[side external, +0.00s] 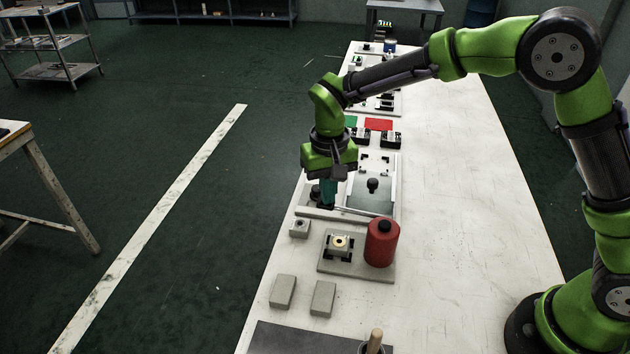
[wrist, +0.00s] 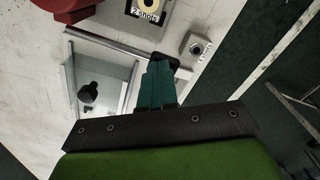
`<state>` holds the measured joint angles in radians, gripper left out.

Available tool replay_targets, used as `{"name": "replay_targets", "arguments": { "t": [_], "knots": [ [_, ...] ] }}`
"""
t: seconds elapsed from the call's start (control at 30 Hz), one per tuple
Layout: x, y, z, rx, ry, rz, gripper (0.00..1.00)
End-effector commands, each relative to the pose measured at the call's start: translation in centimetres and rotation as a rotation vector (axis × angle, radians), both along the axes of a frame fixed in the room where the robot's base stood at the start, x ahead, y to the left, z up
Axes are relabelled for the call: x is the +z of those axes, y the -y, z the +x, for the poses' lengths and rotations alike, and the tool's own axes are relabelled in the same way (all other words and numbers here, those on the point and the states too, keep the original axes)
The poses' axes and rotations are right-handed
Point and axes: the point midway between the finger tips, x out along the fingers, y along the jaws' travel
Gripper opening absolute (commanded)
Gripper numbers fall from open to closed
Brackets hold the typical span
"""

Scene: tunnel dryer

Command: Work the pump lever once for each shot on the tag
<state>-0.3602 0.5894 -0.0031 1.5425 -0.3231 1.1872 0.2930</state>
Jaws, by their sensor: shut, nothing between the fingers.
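My gripper (side external: 327,203) is shut and empty, pointing down at the left side of the bench fixture. In the wrist view, its teal fingers (wrist: 158,72) are beside a black end piece on a silver bar (wrist: 110,46), which looks like the pump lever; I cannot tell whether they touch. The bar also shows in the side view (side external: 358,211). A tag (wrist: 146,15) under a yellow ring appears to read "2 shots". The ring (side external: 340,242) sits on a grey plate next to a red cylinder (side external: 382,243) with a black cap.
A framed panel with a black knob (side external: 372,185) is right of my gripper. A small grey block with a hole (side external: 300,228) stands nearby, and two grey blocks (side external: 283,291) lie toward the front. The right side of the white bench (side external: 470,220) is clear.

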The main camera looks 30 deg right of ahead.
Motion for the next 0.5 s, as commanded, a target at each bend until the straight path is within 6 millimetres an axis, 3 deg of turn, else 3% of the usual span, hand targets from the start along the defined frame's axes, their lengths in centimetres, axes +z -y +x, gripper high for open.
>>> {"name": "replay_targets", "arguments": {
  "t": [0.5],
  "knots": [
    [3.7, 0.0, 0.0, 0.0, 0.002, 0.0, 0.0]
  ]
}}
